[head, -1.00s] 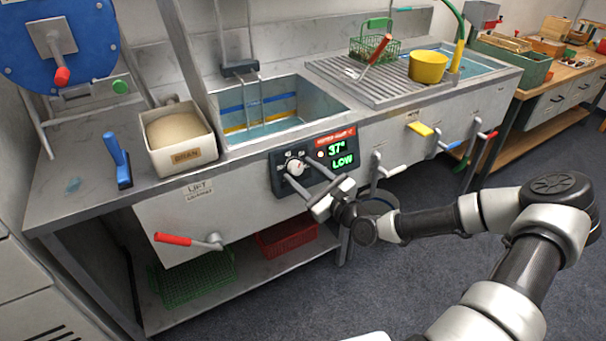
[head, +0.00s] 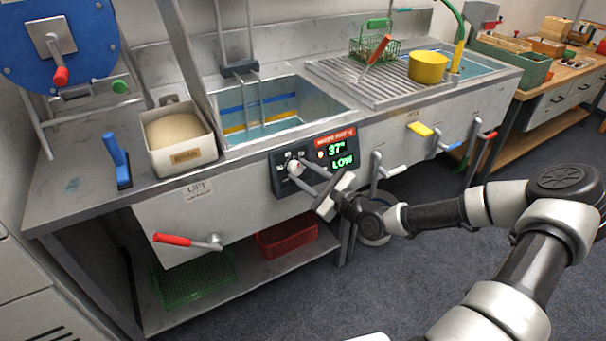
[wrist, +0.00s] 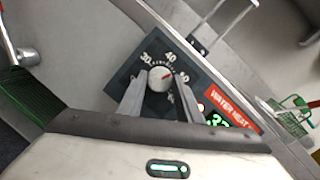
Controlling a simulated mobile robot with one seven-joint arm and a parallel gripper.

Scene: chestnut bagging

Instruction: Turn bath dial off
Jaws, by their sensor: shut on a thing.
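The bath dial (head: 294,166) is a round pale knob on a dark panel (head: 283,184) at the front of the water bath. In the wrist view the dial (wrist: 161,79) has a red pointer mark toward the upper right, among numbers including 30 and 40. My gripper (head: 301,170) is shut on the dial, one finger on either side. The fingers hide part of the lower scale. The green display (head: 342,156) beside it reads 37° and LOW, under a red water heat label (head: 335,138).
The bath basin (head: 262,112) holds water above the panel. A bran box (head: 185,157) and blue-handled tool (head: 118,163) stand left. A red-handled lever (head: 175,240) juts out below left.

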